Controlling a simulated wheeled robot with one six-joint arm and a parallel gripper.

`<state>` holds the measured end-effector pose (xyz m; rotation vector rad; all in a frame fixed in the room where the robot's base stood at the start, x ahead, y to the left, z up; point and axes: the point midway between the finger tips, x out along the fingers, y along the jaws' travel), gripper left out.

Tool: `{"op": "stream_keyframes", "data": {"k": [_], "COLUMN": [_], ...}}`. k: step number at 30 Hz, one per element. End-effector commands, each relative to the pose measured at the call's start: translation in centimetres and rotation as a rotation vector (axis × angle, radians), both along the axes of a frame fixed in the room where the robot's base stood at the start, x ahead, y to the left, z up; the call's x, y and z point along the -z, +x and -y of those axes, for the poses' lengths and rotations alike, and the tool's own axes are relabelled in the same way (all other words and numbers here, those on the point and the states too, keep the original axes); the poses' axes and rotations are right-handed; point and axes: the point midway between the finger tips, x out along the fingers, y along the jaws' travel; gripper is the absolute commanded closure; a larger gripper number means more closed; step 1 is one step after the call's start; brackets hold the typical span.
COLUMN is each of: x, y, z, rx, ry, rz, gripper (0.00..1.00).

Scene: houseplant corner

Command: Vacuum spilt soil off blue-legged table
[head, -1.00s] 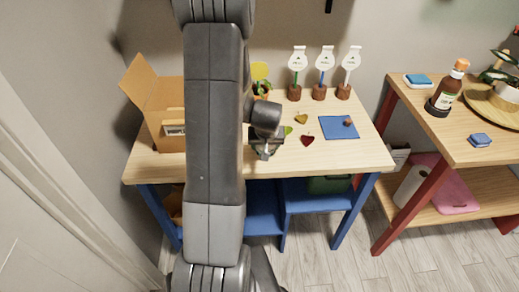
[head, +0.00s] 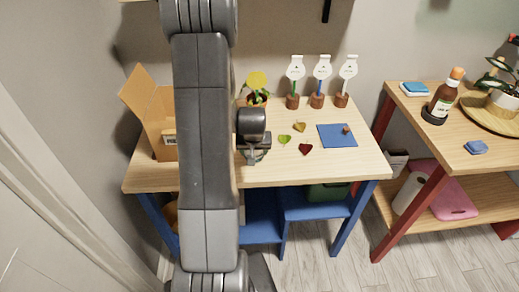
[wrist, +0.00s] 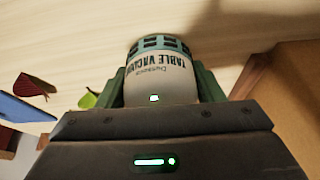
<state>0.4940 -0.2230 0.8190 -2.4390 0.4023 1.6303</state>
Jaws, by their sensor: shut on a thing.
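The blue-legged table (head: 310,174) has a pale wooden top. My gripper (head: 252,156) is low over the table's left-middle part, beside the arm link that crosses the head view. The vacuum is mostly hidden in the head view. I cannot tell whether it touches the tabletop. No spilt soil can be made out; my arm hides part of the table.
A cardboard box (head: 158,125) stands left. A yellow-topped potted plant (head: 257,88) and several labelled stakes (head: 320,80) line the back. Green (head: 284,139), red (head: 305,149) and yellow (head: 299,127) leaf shapes lie near a blue mat (head: 338,135). A red-legged table (head: 470,135) is right.

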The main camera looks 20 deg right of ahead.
Motion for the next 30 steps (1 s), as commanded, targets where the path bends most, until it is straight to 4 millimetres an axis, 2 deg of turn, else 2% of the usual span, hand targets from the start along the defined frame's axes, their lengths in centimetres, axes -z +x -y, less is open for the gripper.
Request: {"op": "stream_keyframes", "data": {"k": [5,15,23,30], "x": [0.1,0.5,0.4,0.7], "y": [0.2,1.0,1.2,1.8], "z": [-0.6,-3.4,-4.2,-6.1], "rx": [-0.002,-0.003,-0.001,-0.004], "ry": [0.0,0.0,0.0,-0.001], "rz": [0.001,0.003,0.002,0.004], "gripper": [0.6,0.6,0.6,0.6]}}
